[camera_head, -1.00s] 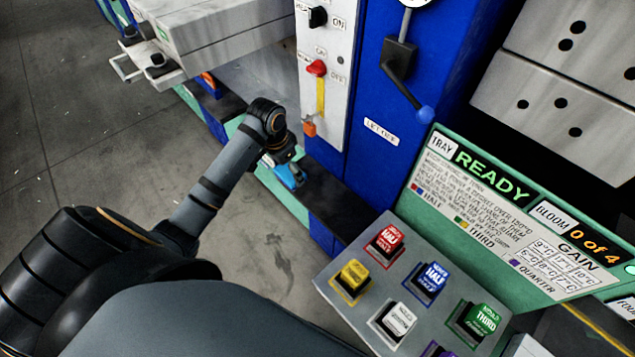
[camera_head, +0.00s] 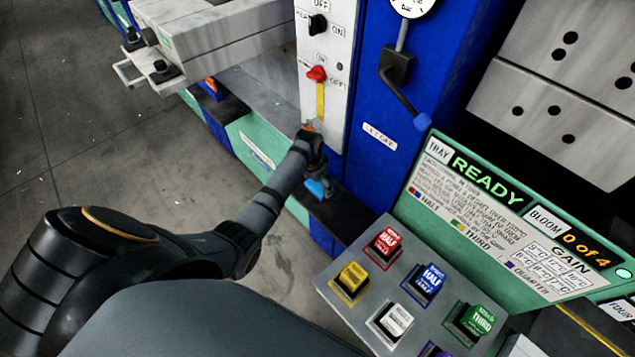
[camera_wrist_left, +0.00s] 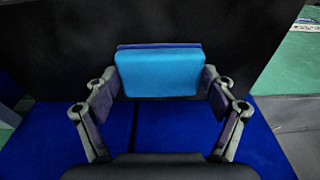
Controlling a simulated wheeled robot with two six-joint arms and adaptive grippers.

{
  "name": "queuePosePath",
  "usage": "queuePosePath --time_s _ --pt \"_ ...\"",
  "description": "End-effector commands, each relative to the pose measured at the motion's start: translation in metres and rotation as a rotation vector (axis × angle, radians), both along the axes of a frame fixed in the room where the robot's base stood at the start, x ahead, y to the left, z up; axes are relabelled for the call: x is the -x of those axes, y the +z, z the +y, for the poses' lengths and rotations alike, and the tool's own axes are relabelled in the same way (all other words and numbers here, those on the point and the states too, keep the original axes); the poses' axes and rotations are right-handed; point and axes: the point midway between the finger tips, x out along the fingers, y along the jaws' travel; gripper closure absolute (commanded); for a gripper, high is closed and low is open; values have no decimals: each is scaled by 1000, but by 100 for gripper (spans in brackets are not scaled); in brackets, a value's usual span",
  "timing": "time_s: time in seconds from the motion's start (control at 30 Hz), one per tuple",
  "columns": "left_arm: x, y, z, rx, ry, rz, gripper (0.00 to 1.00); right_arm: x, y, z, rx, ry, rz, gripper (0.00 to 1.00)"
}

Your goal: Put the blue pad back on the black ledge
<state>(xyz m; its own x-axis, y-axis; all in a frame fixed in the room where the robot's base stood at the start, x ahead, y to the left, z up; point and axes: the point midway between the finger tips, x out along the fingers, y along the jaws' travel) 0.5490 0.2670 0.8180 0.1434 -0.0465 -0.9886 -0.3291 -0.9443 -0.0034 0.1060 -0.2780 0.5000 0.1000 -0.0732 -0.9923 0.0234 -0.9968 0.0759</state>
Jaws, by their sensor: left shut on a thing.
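The blue pad (camera_head: 318,188) is between the fingers of my left gripper (camera_head: 318,180), low over the black ledge (camera_head: 352,219) in the head view. In the left wrist view the light blue pad (camera_wrist_left: 158,72) has a darker blue strip along its far edge. Both fingers of the gripper (camera_wrist_left: 159,92) press on its sides. The black ledge (camera_wrist_left: 225,35) lies behind and around the pad there. I cannot tell whether the pad touches the ledge. My right gripper is not in view.
A blue press column (camera_head: 375,165) with a lever and white switch panel (camera_head: 327,60) rises beside the ledge. A panel of coloured buttons (camera_head: 400,290) stands at the front right, below a green READY display (camera_head: 500,215). Open floor (camera_head: 100,150) lies to the left.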

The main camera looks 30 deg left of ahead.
Motion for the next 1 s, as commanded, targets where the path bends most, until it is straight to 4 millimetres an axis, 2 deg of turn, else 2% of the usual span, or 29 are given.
queuePosePath --time_s 0.2,0.23,0.33,0.67,0.77,0.87,1.0 --pt "0 -1 0 0 0 0 56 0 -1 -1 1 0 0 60" --pt "0 -1 0 0 0 0 14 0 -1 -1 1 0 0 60" --pt "0 -1 0 0 0 -1 0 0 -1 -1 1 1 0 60" --pt "0 0 0 0 1 -1 0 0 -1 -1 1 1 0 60" --pt "0 5 1 0 1 -2 0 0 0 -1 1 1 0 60" --pt "2 22 2 -1 1 -5 0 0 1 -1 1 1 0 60" --pt "7 56 3 -1 0 -6 0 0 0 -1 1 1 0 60"
